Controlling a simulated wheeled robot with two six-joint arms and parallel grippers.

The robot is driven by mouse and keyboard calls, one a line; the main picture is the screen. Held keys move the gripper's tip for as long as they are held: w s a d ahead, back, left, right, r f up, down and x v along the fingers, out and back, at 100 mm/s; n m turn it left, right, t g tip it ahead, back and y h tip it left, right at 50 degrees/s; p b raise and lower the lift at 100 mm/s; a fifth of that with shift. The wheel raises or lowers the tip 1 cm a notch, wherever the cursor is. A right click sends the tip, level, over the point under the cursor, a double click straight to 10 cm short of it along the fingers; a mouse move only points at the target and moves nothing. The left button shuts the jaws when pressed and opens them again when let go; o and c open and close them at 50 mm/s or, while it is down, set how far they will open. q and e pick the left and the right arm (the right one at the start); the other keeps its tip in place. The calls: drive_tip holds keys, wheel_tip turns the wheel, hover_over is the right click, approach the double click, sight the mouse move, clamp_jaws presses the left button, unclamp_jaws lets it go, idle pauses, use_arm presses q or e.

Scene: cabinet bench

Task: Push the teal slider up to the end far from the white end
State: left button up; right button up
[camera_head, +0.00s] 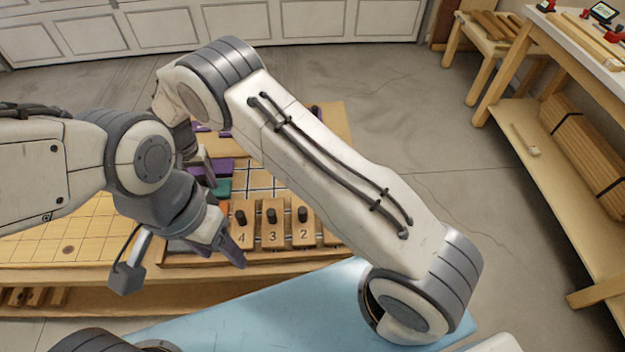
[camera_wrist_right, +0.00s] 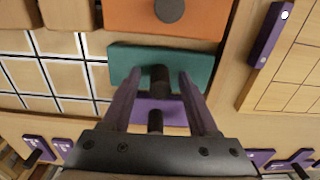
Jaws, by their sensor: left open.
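The teal slider (camera_wrist_right: 122,66) is a flat block with a black knob. It lies between an orange block (camera_wrist_right: 150,18) and a purple block (camera_wrist_right: 180,112) in the right wrist view; a bit of it shows in the head view (camera_head: 223,188). My right gripper (camera_wrist_right: 159,75) is open, its two purple fingers apart on either side of the slider's knob. I cannot tell whether they touch it. In the head view my right arm hides most of that area. My left gripper (camera_head: 222,250) is open near the front edge of the board. I cannot make out a white end.
Wooden blocks numbered 4, 3 and 2 (camera_head: 272,236) with black knobs stand at the board's front. A wooden grid board (camera_head: 75,235) is at left. The floor (camera_head: 430,150) at right is clear.

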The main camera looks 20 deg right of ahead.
sight(200, 179)
drive_tip(key=shift+r, duration=0.1)
drive_tip(key=shift+r+p, duration=2.4)
drive_tip(key=shift+r, duration=1.3)
drive_tip(key=shift+s+r, duration=0.1)
drive_tip(key=shift+r, duration=0.15)
drive_tip(key=s+d+r+n, duration=0.2)
drive_tip(key=s+r+n, duration=0.1)
drive_tip(key=s+r, duration=0.45)
drive_tip(key=s+d+r+n, duration=0.2)
drive_tip(key=s+d+r, duration=0.1)
drive_tip(key=s+r, duration=0.45)
drive_tip(key=s+d+r+n, duration=0.1)
drive_tip(key=s+d+n, duration=0.1)
drive_tip(key=s+d, duration=0.3)
drive_tip(key=s+d+r+n+y, duration=0.1)
drive_tip(key=s+d+r+n, duration=0.1)
drive_tip(key=s, duration=0.9)
drive_tip(key=d+n, duration=0.1)
drive_tip(key=d, duration=0.1)
drive_tip(key=shift+s+d+r+n, duration=0.2)
drive_tip(key=shift+s+d+n, duration=0.1)
drive_tip(key=shift+s+d, duration=0.1)
